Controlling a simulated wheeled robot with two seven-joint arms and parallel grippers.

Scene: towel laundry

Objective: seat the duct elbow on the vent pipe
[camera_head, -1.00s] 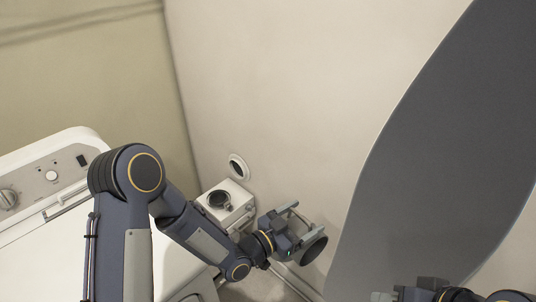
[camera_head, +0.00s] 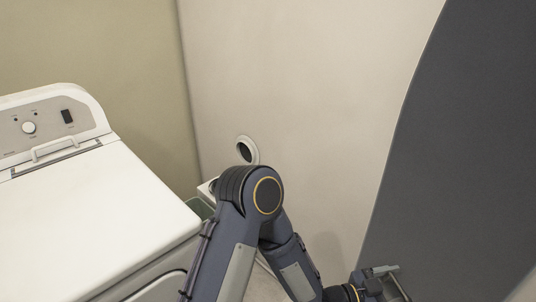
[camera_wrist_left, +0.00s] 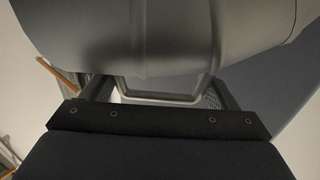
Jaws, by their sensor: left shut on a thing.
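The duct elbow (camera_wrist_left: 165,35) is a large grey rounded piece filling the top of the left wrist view. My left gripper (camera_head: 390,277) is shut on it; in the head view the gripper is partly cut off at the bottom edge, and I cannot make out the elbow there. My right gripper is out of view.
A round white-rimmed wall port (camera_head: 247,150) is above the box. A white washer or dryer (camera_head: 90,215) fills the left side. A large dark grey panel (camera_head: 465,150) covers the right. The wall between is bare.

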